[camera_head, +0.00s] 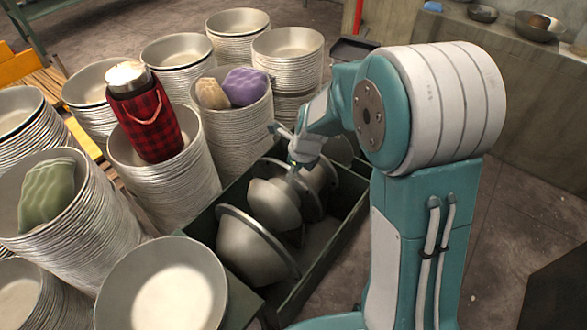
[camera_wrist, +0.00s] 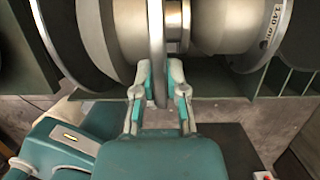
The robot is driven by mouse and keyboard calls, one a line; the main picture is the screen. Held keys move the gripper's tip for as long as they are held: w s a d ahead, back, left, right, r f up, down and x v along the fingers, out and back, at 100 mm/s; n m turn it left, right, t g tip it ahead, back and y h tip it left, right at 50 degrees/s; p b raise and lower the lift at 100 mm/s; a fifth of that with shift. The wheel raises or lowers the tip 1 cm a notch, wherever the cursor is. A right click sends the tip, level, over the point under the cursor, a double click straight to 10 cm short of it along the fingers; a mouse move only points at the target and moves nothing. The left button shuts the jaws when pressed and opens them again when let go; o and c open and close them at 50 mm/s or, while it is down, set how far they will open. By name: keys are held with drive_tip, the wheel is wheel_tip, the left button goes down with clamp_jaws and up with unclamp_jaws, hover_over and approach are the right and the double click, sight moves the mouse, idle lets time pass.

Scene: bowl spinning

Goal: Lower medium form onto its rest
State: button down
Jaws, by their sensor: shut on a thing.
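The medium form, a grey metal dome (camera_head: 273,204) with a thin round flange, is in the dark green crate (camera_head: 335,238), between a larger form in front and another form behind. Its flange (camera_wrist: 157,45) stands on edge in the wrist view. My gripper (camera_wrist: 160,95) is shut on the flange's lower edge, one finger on each side. In the head view my gripper (camera_head: 293,175) reaches down into the crate from above. The rest under the form is hidden, so I cannot tell whether the form touches it.
A larger flanged form (camera_head: 245,253) leans at the crate's near end. A form marked 140 mm (camera_wrist: 215,25) is close on the right in the wrist view. Tall bowl stacks (camera_head: 168,175) crowd the crate's left side; one holds a red plaid flask (camera_head: 150,125).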

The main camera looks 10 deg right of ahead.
sight(294, 186)
drive_tip(key=shift+f, duration=3.25)
idle(0.8)
drive_tip(key=c, duration=0.6)
unclamp_jaws()
drive_tip(key=v, duration=1.1)
drive_tip(key=shift+r, duration=0.45)
drive_tip(key=shift+s, duration=0.1)
